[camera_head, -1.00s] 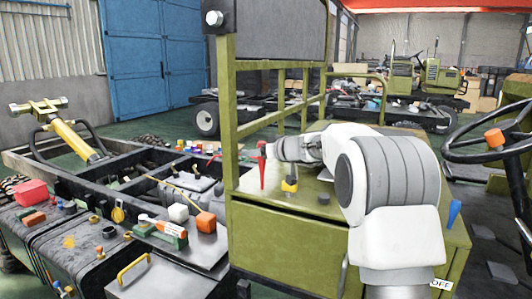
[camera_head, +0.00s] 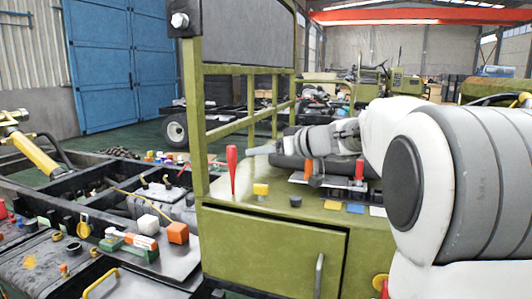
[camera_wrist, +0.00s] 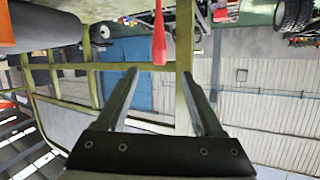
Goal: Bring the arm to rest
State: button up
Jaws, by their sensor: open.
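My arm (camera_head: 455,185) reaches in from the right in the head view. Its white and grey links fold leftward above the green cabinet (camera_head: 275,255). My gripper (camera_wrist: 160,75) is open and empty in the wrist view, its two dark fingers apart. In the head view the gripper (camera_head: 262,150) points left, just above the cabinet top. An upright red tapered object (camera_head: 232,170) stands at the cabinet's left corner, a little beyond the fingers. It also shows in the wrist view (camera_wrist: 159,35), in line with the gap between the fingertips.
A yellow object (camera_head: 260,190) and a dark round knob (camera_head: 295,201) sit on the cabinet top. A green post frame (camera_head: 194,130) rises at its left. A chassis with an orange block (camera_head: 178,232) and a white block (camera_head: 147,224) lies left.

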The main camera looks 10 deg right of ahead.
jog(key=shift+s, duration=0.15)
jog(key=s+a+m+g+h+p, duration=0.1)
jog(key=s+a+g+p, duration=0.2)
jog(key=s, duration=0.6)
jog(key=s+a+m+g+h+p, duration=0.1)
jog(key=s+a+g+p, duration=0.3)
jog(key=s, duration=0.6)
jog(key=s+d+f+m+h+p, duration=0.1)
jog(key=s+d+f+h, duration=0.1)
jog(key=s, duration=0.6)
jog(key=s+d+f+m+h+p, duration=0.1)
jog(key=s+f+m+h+p, duration=0.1)
jog(key=s, duration=0.7)
jog(key=shift+d+f+h+p, duration=0.35)
jog(key=shift+f+h, duration=0.35)
jog(key=shift+f, duration=0.25)
jog(key=shift+d, duration=0.1)
jog(key=c, duration=0.3)
